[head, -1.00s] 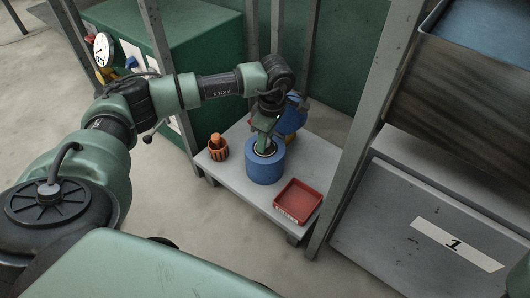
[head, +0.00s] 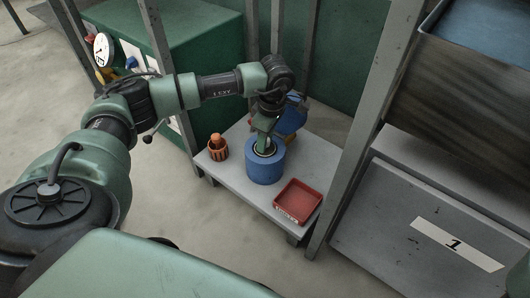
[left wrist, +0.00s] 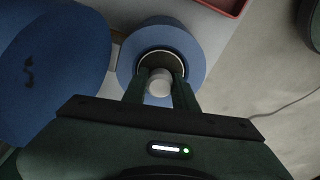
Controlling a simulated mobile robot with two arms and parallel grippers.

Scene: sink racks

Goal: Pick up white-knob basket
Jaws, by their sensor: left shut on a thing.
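The white-knob basket is a blue round container (head: 265,168) on the low grey shelf; it also shows in the left wrist view (left wrist: 195,45). Its white knob (left wrist: 158,84) is in the middle of its dark round opening. My left gripper (head: 263,146) reaches down from above into the top of the blue basket. In the left wrist view its two fingers (left wrist: 160,88) are on either side of the white knob and shut on it. The basket appears upright on the shelf. The right gripper is not in view.
An orange basket with an orange knob (head: 218,149) stands left on the shelf (head: 240,188). A red tray (head: 298,200) lies at the front right. A larger blue object (head: 291,121) is behind my gripper. Grey posts (head: 364,125) flank the shelf.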

